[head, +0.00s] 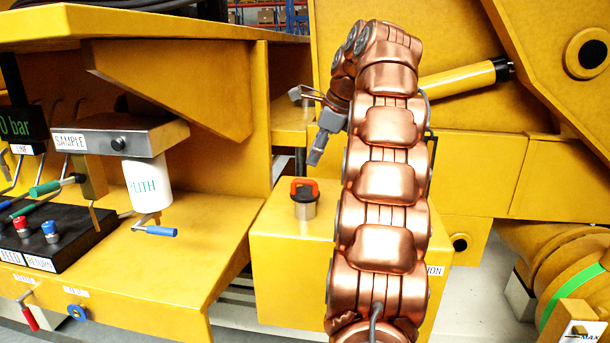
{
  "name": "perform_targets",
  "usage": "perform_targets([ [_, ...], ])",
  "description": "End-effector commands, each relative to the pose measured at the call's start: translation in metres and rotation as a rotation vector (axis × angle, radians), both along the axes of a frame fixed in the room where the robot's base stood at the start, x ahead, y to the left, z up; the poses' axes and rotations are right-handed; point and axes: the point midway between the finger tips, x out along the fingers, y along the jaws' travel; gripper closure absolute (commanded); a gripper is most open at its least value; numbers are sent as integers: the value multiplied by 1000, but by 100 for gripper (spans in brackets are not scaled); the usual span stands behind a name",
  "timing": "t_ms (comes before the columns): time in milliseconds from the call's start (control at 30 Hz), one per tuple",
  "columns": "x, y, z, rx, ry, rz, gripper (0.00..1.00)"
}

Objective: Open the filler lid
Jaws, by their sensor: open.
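A filler neck (304,208) of bare metal stands upright on top of a yellow box. A black and orange lid (304,186) sits on its top and looks shut, though the small size hides its catch. My gripper (305,125) is above the lid, clear of it. Its two grey fingers are spread apart, with nothing between them. My copper-coloured arm rises to the right of the lid and hides part of the yellow box.
The yellow box (275,250) has free top around the neck. To the left, a yellow bench (150,270) carries a grey SAMPLE unit (120,136) with a white filter (147,185) and a blue-handled valve (155,230). A yellow bracket (190,80) overhangs it. Yellow machinery (480,170) stands behind my arm.

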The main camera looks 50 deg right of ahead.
Motion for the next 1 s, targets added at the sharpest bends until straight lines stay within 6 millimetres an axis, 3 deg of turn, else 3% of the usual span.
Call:
perform_targets([
  [567, 19, 3, -50, 0, 2, 0, 60],
  [1000, 30, 5, -68, 0, 3, 1, 60],
])
